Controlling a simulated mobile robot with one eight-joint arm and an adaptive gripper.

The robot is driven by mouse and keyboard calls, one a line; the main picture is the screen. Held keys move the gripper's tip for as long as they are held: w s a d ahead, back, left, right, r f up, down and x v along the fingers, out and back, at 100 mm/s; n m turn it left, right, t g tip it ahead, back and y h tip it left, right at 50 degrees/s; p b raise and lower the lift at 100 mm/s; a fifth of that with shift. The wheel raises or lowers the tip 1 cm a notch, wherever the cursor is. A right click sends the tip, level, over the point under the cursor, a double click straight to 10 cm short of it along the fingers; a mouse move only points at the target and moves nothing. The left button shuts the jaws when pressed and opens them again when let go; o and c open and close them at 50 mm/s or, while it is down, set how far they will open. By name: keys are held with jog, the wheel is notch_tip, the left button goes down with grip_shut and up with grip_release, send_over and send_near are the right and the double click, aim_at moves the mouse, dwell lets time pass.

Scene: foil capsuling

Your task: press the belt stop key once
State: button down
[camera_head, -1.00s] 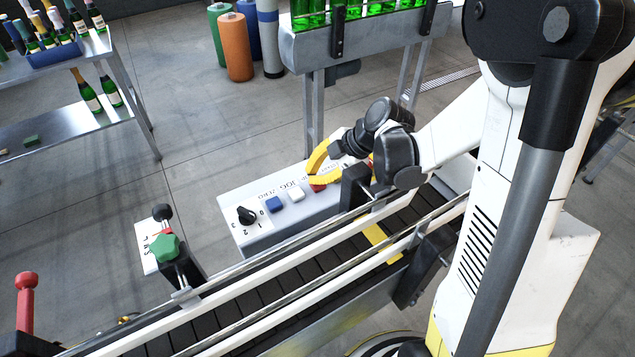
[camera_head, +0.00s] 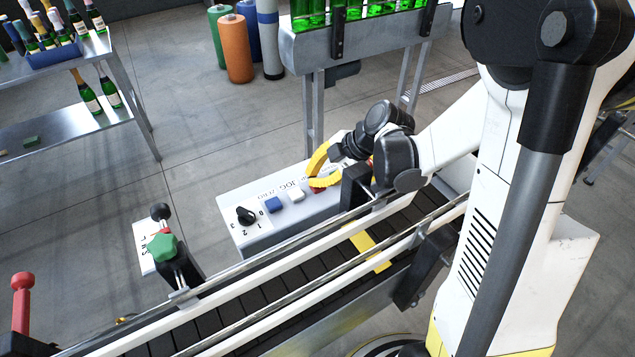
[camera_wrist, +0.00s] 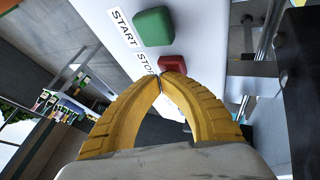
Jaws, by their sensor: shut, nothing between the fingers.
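The red stop key (camera_wrist: 172,64) sits on the white control panel (camera_wrist: 105,20) beside its STOP label, next to the green start key (camera_wrist: 153,27). My gripper (camera_wrist: 160,80) is shut and empty, its yellow fingertips meeting at the red key's near edge in the wrist view. I cannot tell whether they touch it. In the head view my gripper (camera_head: 312,184) is at the panel, and its fingers cover most of the red key (camera_head: 317,191). The start key is hidden there.
The conveyor belt (camera_head: 290,286) with a yellow strip (camera_head: 367,247) runs in front of the panel between rails. A blue key (camera_head: 274,204), a white key (camera_head: 296,195) and a black selector knob (camera_head: 246,214) lie left of my gripper.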

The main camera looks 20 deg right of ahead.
jog(key=shift+r+p, duration=0.75)
jog(key=shift+r, duration=0.2)
jog(key=shift+r, duration=0.1)
notch_tip(320, 180, up, 5)
jog(key=p, duration=0.4)
dwell(0.5)
